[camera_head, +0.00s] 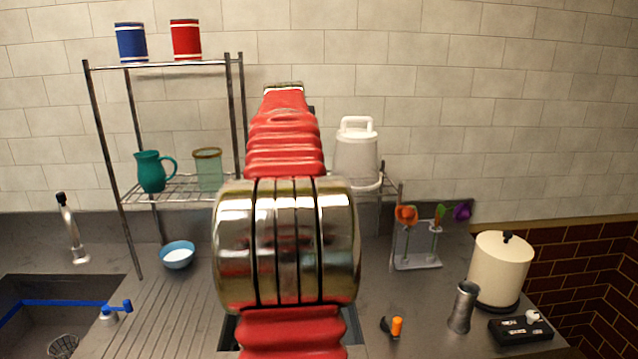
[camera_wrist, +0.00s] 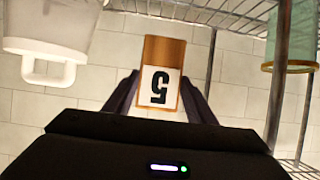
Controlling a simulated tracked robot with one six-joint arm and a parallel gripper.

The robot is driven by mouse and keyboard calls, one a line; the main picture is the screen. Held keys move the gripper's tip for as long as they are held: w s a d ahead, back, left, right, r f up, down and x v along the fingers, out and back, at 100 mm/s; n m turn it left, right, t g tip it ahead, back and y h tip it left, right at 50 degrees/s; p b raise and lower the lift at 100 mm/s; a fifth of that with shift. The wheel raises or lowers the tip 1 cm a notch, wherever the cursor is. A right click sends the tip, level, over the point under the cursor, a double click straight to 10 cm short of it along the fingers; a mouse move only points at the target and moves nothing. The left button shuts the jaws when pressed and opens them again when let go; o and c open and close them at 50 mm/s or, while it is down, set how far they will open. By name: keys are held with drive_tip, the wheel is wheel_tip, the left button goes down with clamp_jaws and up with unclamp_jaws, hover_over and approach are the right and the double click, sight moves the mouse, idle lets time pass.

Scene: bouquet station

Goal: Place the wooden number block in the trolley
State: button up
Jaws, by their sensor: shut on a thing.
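The wooden number block (camera_wrist: 165,52) is brown with a white face bearing a black 5, which appears upside down in the wrist view. My gripper (camera_wrist: 161,98) is shut on it, with one dark finger on each side of its lower part. The block is held up in front of the tiled wall. In the head view my red arm rises through the middle and hides the block and the gripper's fingers. I cannot make out a trolley in either view.
A metal wire rack (camera_head: 160,63) holds cans, a teal jug (camera_head: 151,172) and a glass jar (camera_head: 208,169). A white bucket (camera_head: 356,160) stands behind my arm. A blue bowl (camera_head: 177,255), flower holder (camera_head: 417,263) and cream canister (camera_head: 501,268) stand on the counter. A sink (camera_head: 40,285) lies left.

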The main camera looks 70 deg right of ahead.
wheel_tip(320, 180, down, 6)
drive_tip(key=shift+s, duration=0.15)
idle(0.3)
drive_tip(key=shift+f, duration=0.2)
drive_tip(key=shift+f, duration=1.75)
drive_tip(key=o, duration=1.2)
drive_tip(key=shift+f, duration=0.1)
drive_tip(key=shift+c, duration=0.2)
drive_tip(key=shift+s+a+r, duration=0.3)
drive_tip(key=shift+a+r, duration=0.15)
drive_tip(key=shift+a, duration=0.05)
drive_tip(key=v, duration=1)
drive_tip(key=shift+a, duration=0.3)
